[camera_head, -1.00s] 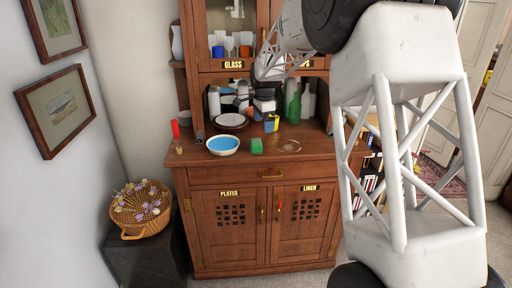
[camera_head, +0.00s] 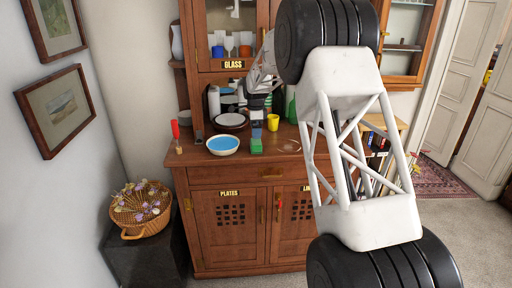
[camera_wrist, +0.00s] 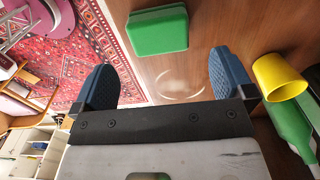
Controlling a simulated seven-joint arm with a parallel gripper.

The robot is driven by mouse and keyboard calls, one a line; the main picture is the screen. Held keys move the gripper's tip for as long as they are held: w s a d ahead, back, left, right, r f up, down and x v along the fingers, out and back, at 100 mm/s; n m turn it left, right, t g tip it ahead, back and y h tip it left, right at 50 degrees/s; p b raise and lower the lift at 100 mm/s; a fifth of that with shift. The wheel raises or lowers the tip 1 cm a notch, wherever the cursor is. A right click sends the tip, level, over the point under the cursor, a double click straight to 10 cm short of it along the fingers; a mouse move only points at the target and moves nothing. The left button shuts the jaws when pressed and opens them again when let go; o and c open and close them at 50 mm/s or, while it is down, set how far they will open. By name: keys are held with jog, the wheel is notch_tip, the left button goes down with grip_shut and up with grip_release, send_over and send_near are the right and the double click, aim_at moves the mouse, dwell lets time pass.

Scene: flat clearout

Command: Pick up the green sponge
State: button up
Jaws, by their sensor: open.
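The green sponge (camera_head: 256,146) lies on the wooden cabinet's counter, right of a bowl with a blue inside. In the wrist view the sponge (camera_wrist: 158,32) is at the top middle, beyond my fingertips and apart from them. My gripper (camera_head: 257,128) is just behind and above the sponge in the head view. Its two blue fingers stand wide apart and empty in the wrist view (camera_wrist: 165,72).
The blue-lined bowl (camera_head: 223,146) stands close left of the sponge. A yellow cup (camera_head: 273,123) and a green bottle (camera_wrist: 292,128) stand near my gripper. A clear round item (camera_wrist: 180,84) lies on the counter. Plates (camera_head: 230,120) are behind.

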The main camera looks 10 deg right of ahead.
aim_at(256, 142)
jog(key=shift+f, duration=1.3)
jog(key=shift+s+f, duration=0.1)
jog(key=shift+f, duration=2.5)
jog(key=c, duration=0.8)
jog(key=shift+r, duration=0.15)
